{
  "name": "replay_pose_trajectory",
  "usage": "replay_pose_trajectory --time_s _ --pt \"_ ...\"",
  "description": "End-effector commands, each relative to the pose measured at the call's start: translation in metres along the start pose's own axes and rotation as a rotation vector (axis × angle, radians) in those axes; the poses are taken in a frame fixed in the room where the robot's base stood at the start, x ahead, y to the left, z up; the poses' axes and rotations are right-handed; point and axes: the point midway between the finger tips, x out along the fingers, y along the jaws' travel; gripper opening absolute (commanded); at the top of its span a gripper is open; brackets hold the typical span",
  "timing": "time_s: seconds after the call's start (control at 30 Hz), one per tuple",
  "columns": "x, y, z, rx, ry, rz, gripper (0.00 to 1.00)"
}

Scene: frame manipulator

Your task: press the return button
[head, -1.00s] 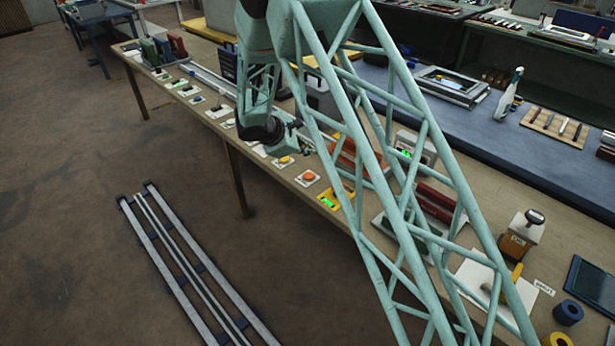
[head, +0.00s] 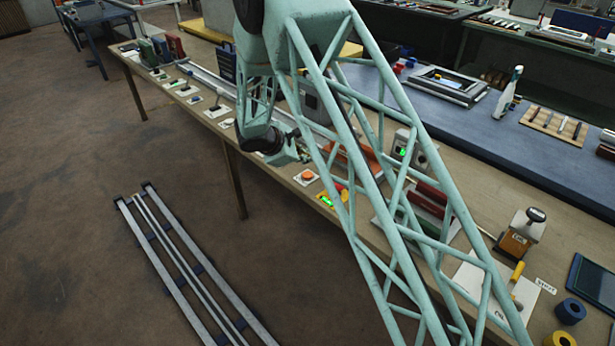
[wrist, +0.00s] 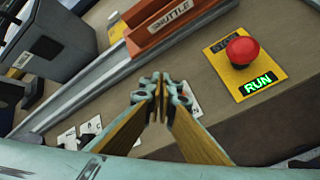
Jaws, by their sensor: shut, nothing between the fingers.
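My gripper (wrist: 159,90) is shut and empty, its two fingers meeting at the tips in the wrist view. Just beyond the tips lies a white plate (wrist: 192,98) whose label is mostly hidden; only a last letter like N shows. In the head view, an orange button (head: 306,175) on a white plate stands near the bench's front edge, to the right of my wrist. I cannot read its label there. Whether the fingertips touch anything cannot be told.
A red mushroom button (wrist: 242,50) on a yellow plate with a lit green RUN sign (wrist: 258,84) is right of the fingers. An orange SHUTTLE block (wrist: 168,22) sits on a metal rail behind. More small white plates (wrist: 90,126) lie left. A grey box (wrist: 45,40) stands back left.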

Motion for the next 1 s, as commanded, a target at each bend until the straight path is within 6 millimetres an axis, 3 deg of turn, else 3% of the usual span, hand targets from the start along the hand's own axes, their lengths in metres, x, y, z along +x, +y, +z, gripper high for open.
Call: replay_pose_trajectory --time_s 0.5,1.0 --pt "0.027 -0.02 -0.019 0.0 0.0 0.0 0.0" --pt "0.032 -0.023 -0.023 0.0 0.0 0.0 0.0"
